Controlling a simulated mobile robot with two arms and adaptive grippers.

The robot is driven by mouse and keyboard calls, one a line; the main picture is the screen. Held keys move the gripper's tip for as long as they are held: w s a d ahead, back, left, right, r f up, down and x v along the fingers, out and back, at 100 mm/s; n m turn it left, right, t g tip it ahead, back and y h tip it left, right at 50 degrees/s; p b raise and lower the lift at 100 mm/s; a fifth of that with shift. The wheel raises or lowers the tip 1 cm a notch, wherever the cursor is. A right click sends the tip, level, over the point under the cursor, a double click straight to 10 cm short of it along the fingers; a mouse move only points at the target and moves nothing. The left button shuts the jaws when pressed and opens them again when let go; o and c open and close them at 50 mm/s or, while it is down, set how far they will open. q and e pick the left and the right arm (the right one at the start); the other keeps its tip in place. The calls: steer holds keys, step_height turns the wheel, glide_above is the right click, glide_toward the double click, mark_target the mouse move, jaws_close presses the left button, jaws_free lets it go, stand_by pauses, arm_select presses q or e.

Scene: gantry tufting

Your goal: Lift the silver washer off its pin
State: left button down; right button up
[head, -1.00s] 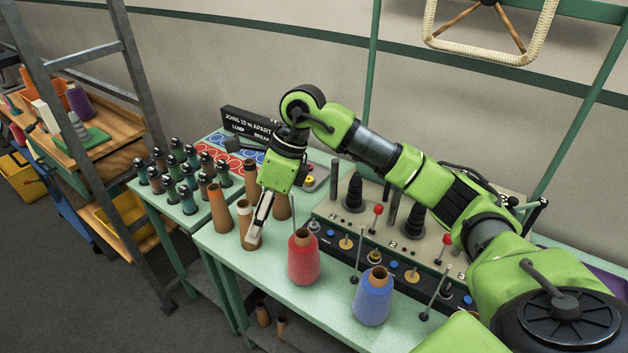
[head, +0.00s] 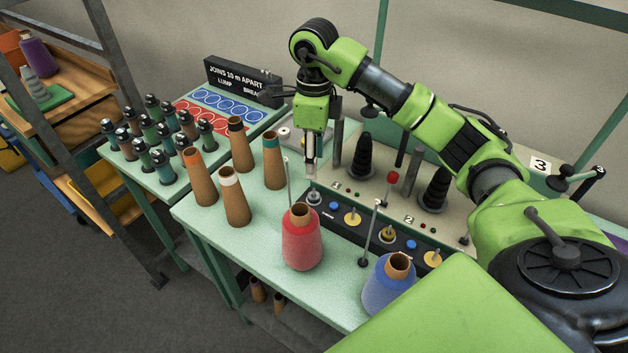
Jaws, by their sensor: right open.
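A small silver piece (head: 314,198), which looks like the silver washer on its pin, sits at the left end of the dark front strip of the control panel (head: 400,217). My right gripper (head: 311,172) points down just above and behind it in the picture, apart from it as far as I can see. Its fingers are open and seem empty, though the gap between them is hard to make out from this side. My left gripper is out of view.
A red yarn cone (head: 302,243) and a blue yarn cone (head: 387,290) stand in front of the panel, with thin upright rods nearby. Several brown cones (head: 234,200) stand left. Black tension stacks (head: 366,158) rise behind the strip. The table (head: 235,262) is bare at the front left.

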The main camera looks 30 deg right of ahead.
mark_target(314, 190)
step_height(314, 190, down, 9)
steer(key=p, duration=0.2)
steer(key=shift+f+p, duration=0.15)
steer(key=shift+p, duration=0.15)
steer(key=shift+f, duration=0.65)
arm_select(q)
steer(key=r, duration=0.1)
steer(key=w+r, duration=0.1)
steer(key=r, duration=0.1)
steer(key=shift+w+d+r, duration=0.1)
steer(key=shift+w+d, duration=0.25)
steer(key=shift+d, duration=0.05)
arm_select(e)
steer(key=shift+f, duration=0.2)
jaws_close()
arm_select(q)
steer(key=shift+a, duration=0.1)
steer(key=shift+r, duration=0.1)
arm_select(e)
steer(key=shift+r, duration=0.2)
